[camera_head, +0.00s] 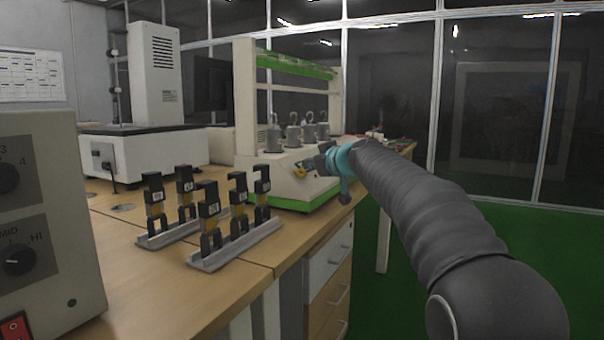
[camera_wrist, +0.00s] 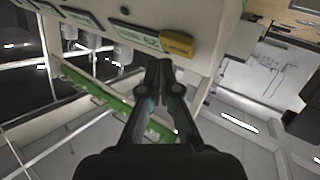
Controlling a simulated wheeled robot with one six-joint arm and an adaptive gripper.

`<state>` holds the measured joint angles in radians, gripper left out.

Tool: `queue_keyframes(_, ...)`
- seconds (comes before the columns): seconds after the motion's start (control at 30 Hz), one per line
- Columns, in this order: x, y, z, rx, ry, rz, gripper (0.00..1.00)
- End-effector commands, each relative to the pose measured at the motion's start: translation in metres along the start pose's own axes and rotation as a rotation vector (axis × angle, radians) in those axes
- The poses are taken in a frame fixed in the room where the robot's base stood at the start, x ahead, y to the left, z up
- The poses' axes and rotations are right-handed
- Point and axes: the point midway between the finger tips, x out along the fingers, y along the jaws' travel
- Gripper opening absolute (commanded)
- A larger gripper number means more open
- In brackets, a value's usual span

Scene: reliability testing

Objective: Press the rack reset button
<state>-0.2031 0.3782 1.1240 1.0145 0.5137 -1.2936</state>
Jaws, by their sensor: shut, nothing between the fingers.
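I cannot tell whether the tips touch the panel. A small dark round spot (camera_wrist: 124,10) shows on the panel; I cannot tell which part is the reset button.
Several black and yellow devices (camera_head: 208,205) stand in grey rails on the wooden bench (camera_head: 120,285), left of my arm. A control box (camera_head: 50,215) with dials is at the near left. A white machine (camera_head: 160,75) stands behind. Green floor lies right of the bench.

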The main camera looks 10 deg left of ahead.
Motion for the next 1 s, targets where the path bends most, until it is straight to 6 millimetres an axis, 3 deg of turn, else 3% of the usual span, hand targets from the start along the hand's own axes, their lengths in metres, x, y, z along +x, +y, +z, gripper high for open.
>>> queue_keyframes(1.0, 0.0058, -0.0044, 0.0038, 0.000, 0.001, 0.000, 0.00)
